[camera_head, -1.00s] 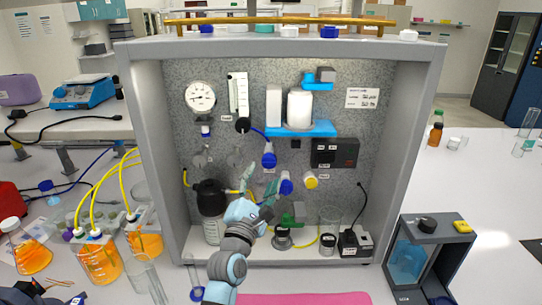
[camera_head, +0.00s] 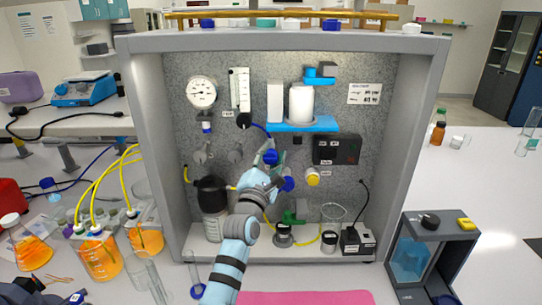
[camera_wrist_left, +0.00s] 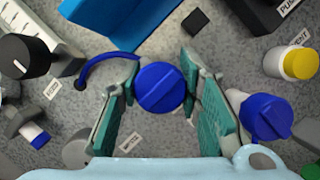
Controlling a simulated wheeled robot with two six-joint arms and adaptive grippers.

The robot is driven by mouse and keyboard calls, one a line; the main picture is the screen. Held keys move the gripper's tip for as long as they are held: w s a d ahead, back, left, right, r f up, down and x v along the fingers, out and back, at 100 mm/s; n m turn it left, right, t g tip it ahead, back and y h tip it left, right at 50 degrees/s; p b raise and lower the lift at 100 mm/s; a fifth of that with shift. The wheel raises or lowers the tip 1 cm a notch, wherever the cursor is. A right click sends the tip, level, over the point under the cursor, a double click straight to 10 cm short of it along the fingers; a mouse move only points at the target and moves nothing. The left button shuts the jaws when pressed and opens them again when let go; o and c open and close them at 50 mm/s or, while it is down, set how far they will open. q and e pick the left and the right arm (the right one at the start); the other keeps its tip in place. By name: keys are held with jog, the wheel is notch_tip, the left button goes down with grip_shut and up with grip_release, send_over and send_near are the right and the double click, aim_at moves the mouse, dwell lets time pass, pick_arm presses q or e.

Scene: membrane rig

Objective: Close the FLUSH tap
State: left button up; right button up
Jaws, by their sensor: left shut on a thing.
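A blue tap knob (camera_head: 270,156) stands out from the grey speckled panel, below the blue shelf; it also shows in the left wrist view (camera_wrist_left: 160,88). My left gripper (camera_head: 268,166) reaches up to it, and its teal fingers (camera_wrist_left: 161,104) are on both sides of the knob, shut on it. A yellow tap (camera_head: 312,178) is further right. I cannot read the label under the gripped knob. My right gripper is out of view.
The blue shelf (camera_head: 300,126) with white canisters is just above the taps. A black box (camera_head: 336,149) is to the right. A dark bottle (camera_head: 212,195) stands at the lower left of the cabinet. A green part (camera_head: 294,217) and a clear beaker (camera_head: 333,217) are below.

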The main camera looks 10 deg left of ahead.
pick_arm(q)
jog(key=shift+m, duration=0.4)
jog(key=shift+m+g+h+p, duration=0.35)
jog(key=shift+m+g+h, duration=0.15)
jog(key=shift+m, duration=0.6)
jog(key=m+g+p, duration=0.1)
jog(key=m+p, duration=0.1)
jog(key=m, duration=0.1)
jog(key=shift+m+h, duration=0.3)
jog(key=shift+m, duration=0.1)
jog(key=shift+m+g+p, duration=0.3)
jog(key=shift+m+g, duration=0.3)
jog(key=shift+m, duration=0.3)
jog(key=m+g, duration=0.1)
jog(key=m, duration=0.3)
jog(key=shift+f+m+g, duration=0.15)
jog(key=shift+m+g, duration=0.25)
jog(key=m+g+y, duration=0.1)
jog(key=m+y, duration=0.1)
jog(key=m, duration=0.1)
jog(key=shift+f+m, duration=0.15)
jog(key=shift+m, duration=0.15)
jog(key=o, duration=1.2)
